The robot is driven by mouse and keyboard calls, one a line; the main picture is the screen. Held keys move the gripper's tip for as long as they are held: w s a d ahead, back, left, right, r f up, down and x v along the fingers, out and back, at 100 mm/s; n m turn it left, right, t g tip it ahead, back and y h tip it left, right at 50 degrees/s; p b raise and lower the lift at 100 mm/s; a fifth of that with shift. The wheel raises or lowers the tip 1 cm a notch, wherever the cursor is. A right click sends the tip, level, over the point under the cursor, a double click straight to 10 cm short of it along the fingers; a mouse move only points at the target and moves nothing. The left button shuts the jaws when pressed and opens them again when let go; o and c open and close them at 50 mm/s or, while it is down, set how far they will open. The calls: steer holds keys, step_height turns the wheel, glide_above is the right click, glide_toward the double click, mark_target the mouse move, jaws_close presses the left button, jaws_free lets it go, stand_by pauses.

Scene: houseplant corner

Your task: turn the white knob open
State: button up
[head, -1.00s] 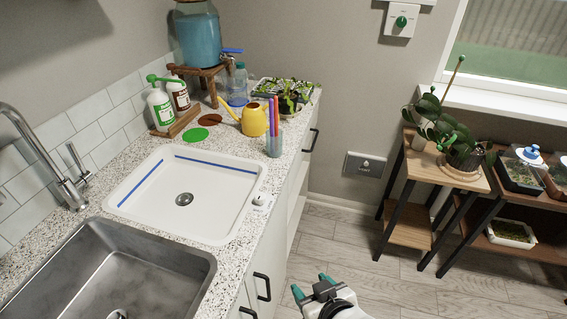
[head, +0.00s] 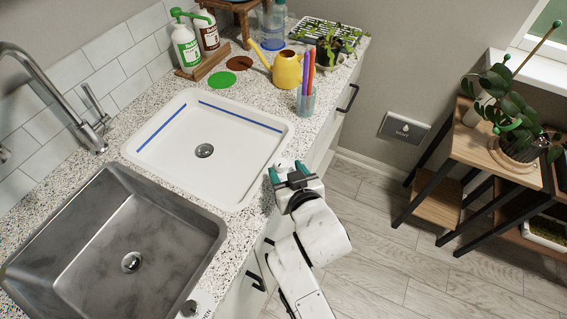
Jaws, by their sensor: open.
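My gripper (head: 288,173), with teal fingertips, is open over the counter's front edge, right of the white tray (head: 237,192). A small white plate sits beside the tray under the fingertips; my gripper covers most of it, and its knob cannot be made out. Another white plate (head: 204,299) with a small knob (head: 189,308) and partly cut-off lettering lies at the bottom edge, past the steel sink. A grey wall plate (head: 389,128) carries a small pale knob (head: 405,130), well right of my gripper. I cannot tell which knob the task names.
The steel sink (head: 75,235) and its tap (head: 62,95) are at left. A pen cup (head: 306,103), a yellow watering can (head: 287,70) and bottles (head: 186,48) stand along the back counter. A plant stand (head: 470,150) is at right. The floor (head: 400,240) between is clear.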

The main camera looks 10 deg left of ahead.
mark_target(282, 165)
steer(key=shift+x, duration=1.65)
steer(key=shift+c, duration=0.3)
steer(key=c, duration=1)
